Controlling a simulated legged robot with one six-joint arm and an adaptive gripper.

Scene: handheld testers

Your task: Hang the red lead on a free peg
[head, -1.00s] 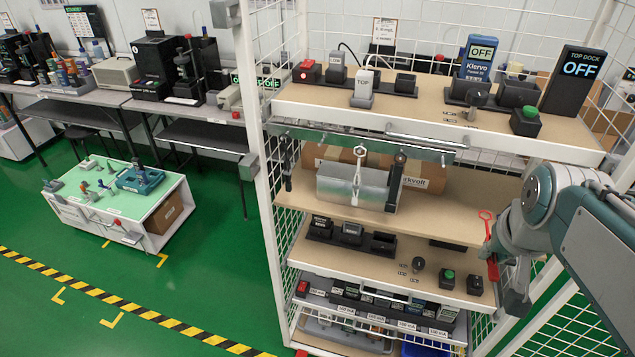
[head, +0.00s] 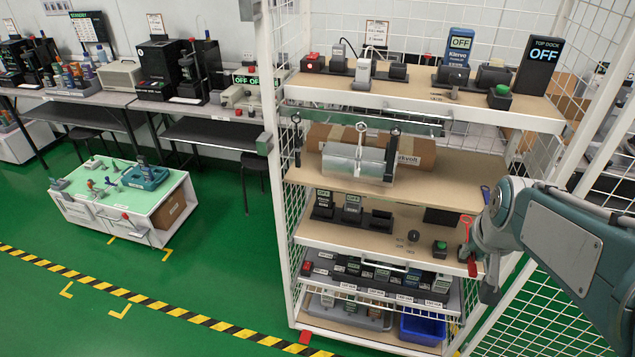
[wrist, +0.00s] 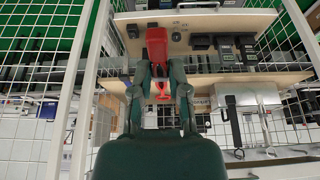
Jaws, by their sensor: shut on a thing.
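The red lead (head: 466,238) is upright in the head view, a ring at its top and a red body below. My gripper (head: 482,272) is shut on it, right of the rack's middle shelves. The wrist view shows the red lead (wrist: 157,48) between the two fingers of my gripper (wrist: 160,82). The metal peg rail (head: 345,119) runs below the top shelf. A black lead (head: 297,145) hangs at its left, a pale-ringed one (head: 361,140) at the middle and a dark one (head: 391,150) right of it. Rail to the right looks empty; individual pegs are too small to tell.
A silver box (head: 353,162) and a cardboard box (head: 415,153) stand behind the hanging leads. Testers and docks fill the top shelf (head: 400,98). The white mesh frame's left post (head: 275,190) and the right-hand mesh border the shelves.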

